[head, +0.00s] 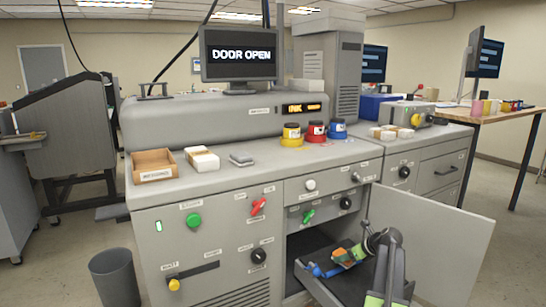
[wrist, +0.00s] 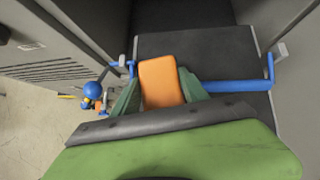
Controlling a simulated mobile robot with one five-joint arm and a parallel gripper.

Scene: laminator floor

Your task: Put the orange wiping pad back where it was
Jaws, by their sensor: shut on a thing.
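The orange wiping pad (wrist: 161,83) is between the green fingers of my gripper (wrist: 160,92) in the wrist view, and the gripper is shut on it. In the head view, the pad (head: 339,255) is a small orange patch at the end of my arm, partly hidden by my gripper (head: 345,256). The pad is above or near a dark tray (head: 338,287) in front of the open cabinet. I cannot tell whether the pad touches the tray.
The open cabinet door (head: 440,245) stands to the right. The machine top bears a cardboard box (head: 153,166), a white stack (head: 202,158), a grey pad (head: 241,159) and ink pots (head: 291,134). The monitor (head: 238,53) reads DOOR OPEN.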

